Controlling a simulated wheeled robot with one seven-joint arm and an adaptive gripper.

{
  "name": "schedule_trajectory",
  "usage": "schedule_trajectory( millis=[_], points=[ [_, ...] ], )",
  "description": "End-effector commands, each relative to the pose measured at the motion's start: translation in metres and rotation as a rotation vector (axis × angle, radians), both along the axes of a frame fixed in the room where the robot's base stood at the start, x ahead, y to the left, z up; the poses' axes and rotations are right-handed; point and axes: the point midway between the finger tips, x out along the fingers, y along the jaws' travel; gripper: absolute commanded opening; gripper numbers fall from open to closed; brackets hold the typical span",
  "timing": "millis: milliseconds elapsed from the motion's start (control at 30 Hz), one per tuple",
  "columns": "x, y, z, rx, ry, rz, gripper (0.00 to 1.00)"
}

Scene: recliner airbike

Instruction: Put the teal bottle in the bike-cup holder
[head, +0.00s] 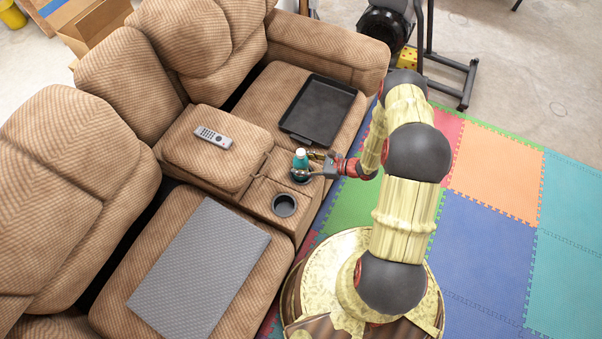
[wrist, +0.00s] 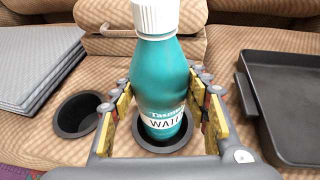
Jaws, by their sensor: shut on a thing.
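The teal bottle (head: 300,163) has a white cap and stands upright at the far cup holder (head: 299,178) of the recliner's console. My gripper (head: 312,163) reaches in from the right and is shut on it. In the wrist view the bottle (wrist: 165,80) is between the yellow pads of my gripper (wrist: 161,85), with its base over or in the dark round cup holder (wrist: 163,146). I cannot tell how deep it sits. An exercise bike (head: 388,25) shows partly at the top right; no cup holder on it can be made out.
A second, empty cup holder (head: 284,205) is beside the first. Coloured foam floor tiles (head: 490,240) are clear at right.

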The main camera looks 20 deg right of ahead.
Motion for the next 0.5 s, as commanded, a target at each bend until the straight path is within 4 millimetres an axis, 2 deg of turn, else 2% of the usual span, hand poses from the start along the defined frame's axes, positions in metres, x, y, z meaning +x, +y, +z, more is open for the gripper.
schedule_trajectory(
  millis=[33,267,500],
  points=[
    [0.0,0.0,-0.008,0.001,-0.001,0.0,0.11],
    [0.0,0.0,-0.024,0.001,-0.001,0.0,0.11],
    [0.0,0.0,-0.053,0.0,-0.002,-0.001,0.11]
  ],
)
